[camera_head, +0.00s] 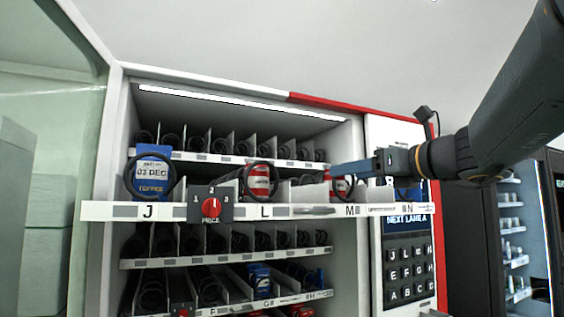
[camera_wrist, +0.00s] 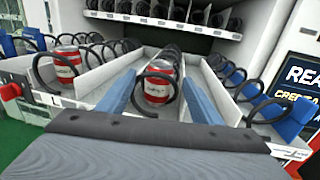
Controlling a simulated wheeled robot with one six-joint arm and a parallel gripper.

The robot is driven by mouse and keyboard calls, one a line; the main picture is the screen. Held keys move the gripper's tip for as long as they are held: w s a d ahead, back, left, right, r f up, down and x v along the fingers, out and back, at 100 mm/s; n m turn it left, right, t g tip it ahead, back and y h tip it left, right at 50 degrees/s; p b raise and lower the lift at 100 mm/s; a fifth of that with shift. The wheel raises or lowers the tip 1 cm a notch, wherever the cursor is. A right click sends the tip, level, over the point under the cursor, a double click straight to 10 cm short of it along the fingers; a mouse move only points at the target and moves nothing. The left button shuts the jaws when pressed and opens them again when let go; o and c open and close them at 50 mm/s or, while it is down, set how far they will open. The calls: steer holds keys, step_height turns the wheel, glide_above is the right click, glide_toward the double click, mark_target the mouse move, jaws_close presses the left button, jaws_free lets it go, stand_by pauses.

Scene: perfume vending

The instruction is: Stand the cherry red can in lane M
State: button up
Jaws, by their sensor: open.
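A red can with a white label band (camera_head: 342,187) stands upright in lane M of the pulled-out shelf (camera_head: 330,210). The wrist view shows this can (camera_wrist: 158,90) with the black coil's front loop around or in front of it. My gripper (camera_head: 338,170) is open at lane M. Its two blue fingers (camera_wrist: 160,84) lie left and right of the can, with a gap visible on both sides. A second red and white can (camera_head: 259,182) stands in lane L; it also shows at the left of the wrist view (camera_wrist: 68,66). Whether the fingers touch anything is unclear.
A blue pack (camera_head: 154,172) stands in lane J. A red dial (camera_head: 211,207) sits on the shelf front between J and L. White dividers and black coils separate the lanes. Blue items (camera_wrist: 294,122) stand in lane N, right of the gripper. A keypad panel (camera_head: 407,260) is at right.

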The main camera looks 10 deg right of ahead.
steer(key=shift+p+v, duration=0.75)
steer(key=shift+p, duration=0.65)
